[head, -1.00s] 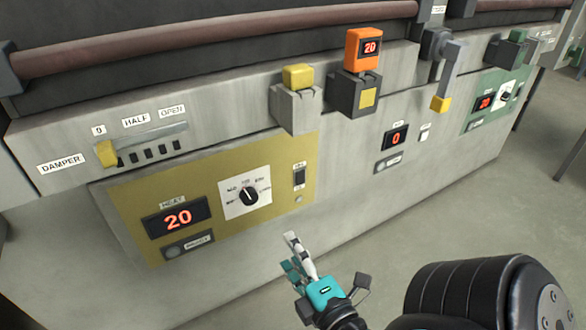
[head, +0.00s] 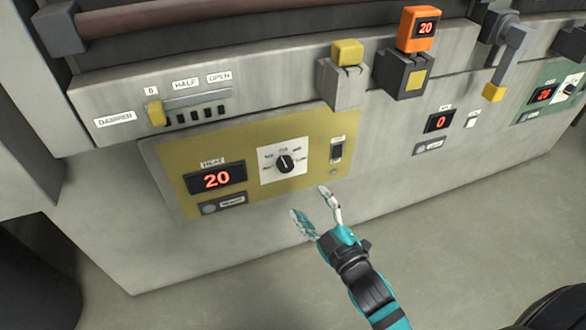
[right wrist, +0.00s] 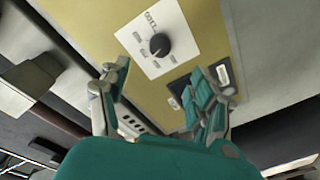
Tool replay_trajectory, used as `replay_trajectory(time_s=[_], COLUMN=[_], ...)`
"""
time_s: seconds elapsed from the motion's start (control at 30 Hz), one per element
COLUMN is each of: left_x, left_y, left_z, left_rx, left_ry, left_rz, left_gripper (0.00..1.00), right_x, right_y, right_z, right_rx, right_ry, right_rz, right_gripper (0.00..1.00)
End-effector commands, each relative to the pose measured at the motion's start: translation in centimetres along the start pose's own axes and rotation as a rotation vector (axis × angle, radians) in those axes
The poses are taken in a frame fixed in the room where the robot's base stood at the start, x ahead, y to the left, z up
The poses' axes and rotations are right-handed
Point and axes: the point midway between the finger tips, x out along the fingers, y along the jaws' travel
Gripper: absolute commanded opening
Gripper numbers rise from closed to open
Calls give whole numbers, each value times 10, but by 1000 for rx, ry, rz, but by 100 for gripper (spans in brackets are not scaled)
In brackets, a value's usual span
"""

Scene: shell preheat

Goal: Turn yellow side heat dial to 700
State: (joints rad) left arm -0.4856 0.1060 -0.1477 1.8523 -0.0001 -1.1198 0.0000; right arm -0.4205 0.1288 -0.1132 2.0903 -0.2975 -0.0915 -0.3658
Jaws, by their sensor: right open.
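The yellow panel (head: 180,158) on the grey machine carries a black heat dial (head: 285,164) on a white scale plate (head: 267,177). The heat display (head: 217,179) left of the dial reads 20. The dial (right wrist: 159,45) also shows in the right wrist view, ahead of the fingers, with a gap between. My right gripper (head: 318,208) is open and empty, below and right of the dial, apart from the panel. In the right wrist view its fingers (right wrist: 160,92) are spread wide. My left gripper is not in view.
A black switch (head: 337,152) is right of the dial. The damper lever (head: 156,113) stands above left. An orange unit (head: 419,28) reading 20 and a yellow-topped block (head: 347,52) jut out above. A green panel (head: 538,103) is at far right.

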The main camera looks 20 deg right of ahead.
Motion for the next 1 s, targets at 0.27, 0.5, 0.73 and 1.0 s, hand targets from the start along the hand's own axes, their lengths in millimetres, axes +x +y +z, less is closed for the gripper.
replay_trajectory(time_s=[0.27, 0.5, 0.73, 1.0], left_x=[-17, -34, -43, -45], left_y=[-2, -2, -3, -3], left_z=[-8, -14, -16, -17], left_rx=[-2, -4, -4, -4], left_ry=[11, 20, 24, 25], left_rz=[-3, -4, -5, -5], left_gripper=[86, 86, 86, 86], right_x=[64, 107, 126, 127], right_y=[0, 0, 0, 0], right_z=[0, 0, 0, 0], right_rx=[-3, -3, -3, -3], right_ry=[2, 1, 0, -1], right_rz=[2, 2, 1, 0], right_gripper=[64, 64, 64, 64])
